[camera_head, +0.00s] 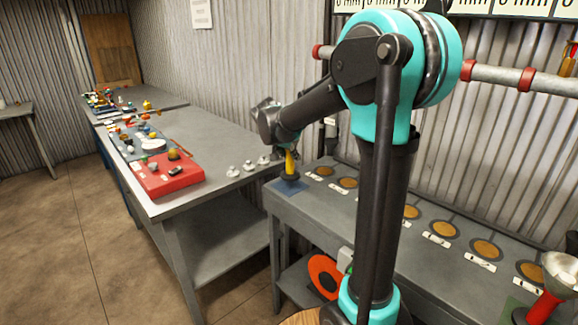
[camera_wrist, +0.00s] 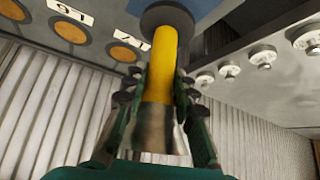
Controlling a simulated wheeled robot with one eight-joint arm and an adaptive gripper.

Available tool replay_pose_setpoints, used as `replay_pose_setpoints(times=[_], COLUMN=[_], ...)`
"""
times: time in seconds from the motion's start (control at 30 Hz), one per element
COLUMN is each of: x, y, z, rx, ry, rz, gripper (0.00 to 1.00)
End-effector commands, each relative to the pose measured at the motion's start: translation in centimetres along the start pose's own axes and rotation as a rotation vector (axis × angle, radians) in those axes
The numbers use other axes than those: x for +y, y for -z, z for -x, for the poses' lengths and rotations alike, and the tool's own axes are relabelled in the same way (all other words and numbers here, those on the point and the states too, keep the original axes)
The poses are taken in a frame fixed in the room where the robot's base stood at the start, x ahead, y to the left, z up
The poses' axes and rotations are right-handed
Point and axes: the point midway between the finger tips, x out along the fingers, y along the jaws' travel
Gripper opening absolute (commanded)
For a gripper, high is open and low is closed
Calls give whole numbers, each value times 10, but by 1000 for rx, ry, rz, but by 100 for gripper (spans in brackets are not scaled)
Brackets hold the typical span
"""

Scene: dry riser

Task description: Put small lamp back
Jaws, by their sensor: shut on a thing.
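The small lamp (camera_head: 290,164) is a yellow cylinder with a dark, wide round end at the bottom. It stands about upright over a blue square (camera_head: 291,185) at the near-left end of the long grey bench. In the wrist view, the lamp (camera_wrist: 160,65) also shows a silver end towards the camera. My gripper (camera_wrist: 161,76) is shut around its yellow body, one finger on each side. I cannot tell whether the dark end rests on the blue square or hangs just above it. In the head view, my arm hides part of the gripper.
The bench bears a row of orange discs (camera_head: 411,212) with white number labels. Several small white knobbed pieces (camera_head: 248,165) stand on the left table (camera_head: 215,180), beside a red tray (camera_head: 158,187). A red-and-silver funnel-like object (camera_head: 555,280) stands at the bench's right end.

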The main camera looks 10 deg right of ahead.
Motion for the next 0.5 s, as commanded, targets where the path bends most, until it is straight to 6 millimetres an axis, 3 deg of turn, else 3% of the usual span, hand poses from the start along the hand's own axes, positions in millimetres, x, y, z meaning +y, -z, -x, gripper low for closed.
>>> replay_pose_setpoints(times=[0.33, 0.5], x=[0, 0], y=[-21, -25], z=[-28, -32], rx=[1, 1], ry=[0, 0], rz=[0, 0], gripper=[0, 0])
